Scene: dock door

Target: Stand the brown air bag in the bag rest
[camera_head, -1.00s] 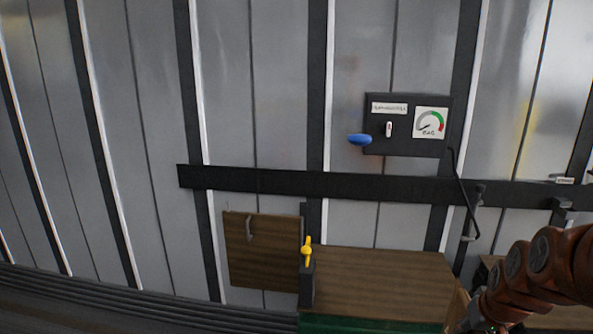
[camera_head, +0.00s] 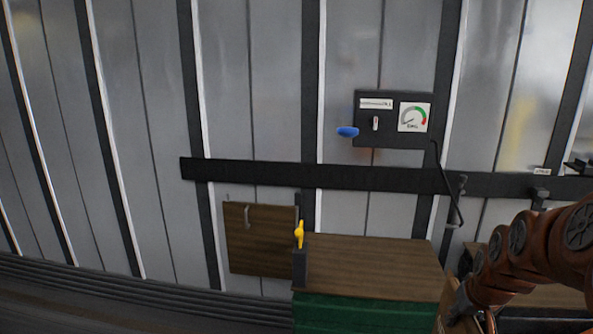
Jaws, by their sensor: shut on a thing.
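My gripper (camera_head: 478,318) is at the bottom right, at the end of my reddish-brown arm, and is partly cut off by the picture's lower edge. A tan-brown thing (camera_head: 449,309), which looks like the brown air bag, shows as a narrow tilted strip at the gripper, and the gripper is shut on it. Most of it is hidden or out of the picture. It is in front of the right end of the wooden-topped green bench. I cannot pick out the bag rest for sure.
The bench (camera_head: 370,262) has a bare wooden top. A yellow-handled valve (camera_head: 299,236) stands at its left end, beside a brown board (camera_head: 255,255). A gauge panel (camera_head: 390,145) with a blue knob (camera_head: 347,132) is on the wall above a dark rail (camera_head: 270,173). A hose hangs at right.

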